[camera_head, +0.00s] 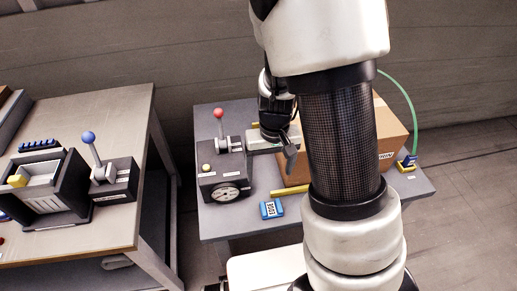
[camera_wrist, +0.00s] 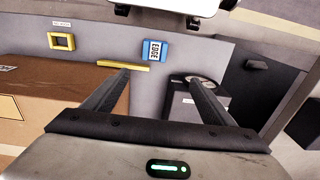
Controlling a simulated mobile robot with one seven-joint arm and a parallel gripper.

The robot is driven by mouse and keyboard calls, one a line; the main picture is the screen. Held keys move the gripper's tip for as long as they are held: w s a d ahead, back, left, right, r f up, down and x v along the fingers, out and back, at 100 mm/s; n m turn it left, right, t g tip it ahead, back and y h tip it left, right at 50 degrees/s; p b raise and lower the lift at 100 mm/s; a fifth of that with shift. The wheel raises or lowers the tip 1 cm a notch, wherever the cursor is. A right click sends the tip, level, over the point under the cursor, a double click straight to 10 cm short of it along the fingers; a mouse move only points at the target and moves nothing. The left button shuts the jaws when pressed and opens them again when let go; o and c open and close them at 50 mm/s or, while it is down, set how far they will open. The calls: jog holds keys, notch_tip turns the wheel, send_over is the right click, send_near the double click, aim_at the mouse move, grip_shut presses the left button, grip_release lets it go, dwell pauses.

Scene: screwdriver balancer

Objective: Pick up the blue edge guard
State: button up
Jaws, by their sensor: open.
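The blue edge guard (camera_head: 272,208) is a small blue block with a white printed label. It lies flat near the front edge of the right table (camera_head: 222,226) in the head view. In the wrist view the edge guard (camera_wrist: 156,50) lies ahead of my fingertips, between their lines and apart from them. My gripper (camera_head: 289,150) hangs above the table, farther back than the edge guard, partly hidden by my arm. In the wrist view my gripper (camera_wrist: 157,76) has its two fingers spread wide with nothing between them.
A large cardboard box (camera_head: 393,128) stands right of the gripper. A dark gauge unit (camera_head: 222,180) with a red-knobbed lever (camera_head: 219,114) stands left. A yellow bar (camera_head: 290,189) lies by the box. A yellow square frame (camera_wrist: 62,41) lies farther off.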

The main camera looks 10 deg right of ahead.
jog(key=b, duration=0.4)
send_over(271, 209)
jog(key=f, duration=1.3)
jog(key=shift+w+a+f, duration=0.2)
jog(key=shift+w+f, duration=0.1)
jog(key=shift+f, duration=0.05)
jog(key=shift+s+d+f+b, duration=0.15)
jog(key=shift+f+b, duration=0.5)
jog(key=shift+f, duration=0.7)
jog(key=shift+s+d+f+b, duration=0.1)
jog(key=shift+f+b, duration=0.5)
jog(key=shift+f, duration=0.75)
jog(key=shift+c, duration=0.3)
